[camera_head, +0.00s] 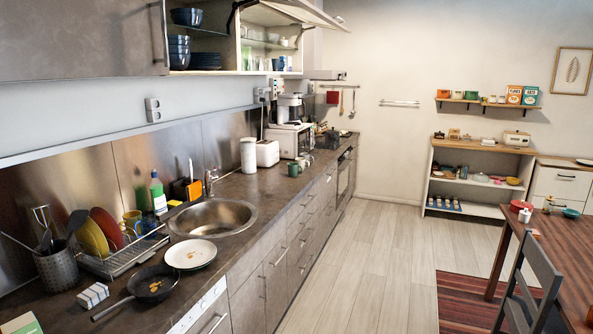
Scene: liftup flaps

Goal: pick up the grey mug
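I cannot make out a grey mug with certainty. A dark green mug (293,169) stands on the counter near the white microwave. Small pale cups or mugs (284,41) sit on the upper shelf of the open wall cabinet, too small to tell their colour or shape well. Yellow mugs (132,220) stand by the dish rack. Neither of my grippers shows in this view.
The wall cabinet's flap (300,12) is raised. The counter (265,187) runs along the left with a sink (213,217), dish rack (122,256), frying pan (153,283) and plates (190,253). A table (555,245) and chair (535,285) stand right. The floor (385,262) between is clear.

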